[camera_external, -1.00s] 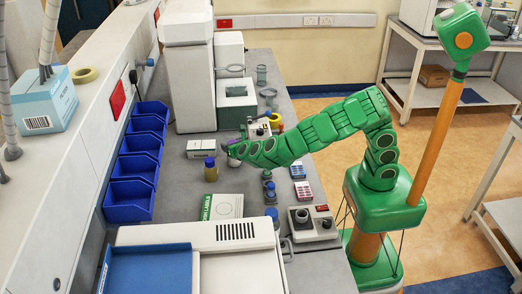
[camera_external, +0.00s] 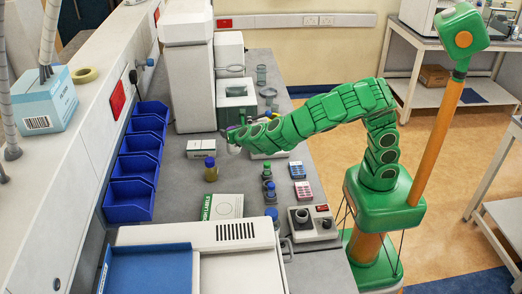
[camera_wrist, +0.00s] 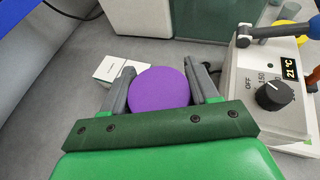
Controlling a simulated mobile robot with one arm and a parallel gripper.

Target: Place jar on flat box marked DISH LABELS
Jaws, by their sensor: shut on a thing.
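A jar with a round purple lid (camera_wrist: 160,87) sits between the two fingers of my gripper (camera_wrist: 162,90) in the wrist view, with the lid facing the camera. My gripper is shut on it, and the lid hides the jar's body there. In the external view, my gripper (camera_external: 236,138) is above the grey bench, and a pale part of the jar (camera_external: 233,149) shows under it. The flat white and green box (camera_external: 223,206) lies on the bench nearer the camera, apart from the jar. The word LABELS can be read on it. Its top looks clear.
A small white carton (camera_external: 201,148) is left of my gripper. Blue-capped bottles (camera_external: 268,187) stand to the right. A device with a dial (camera_wrist: 272,95) is close on the right.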

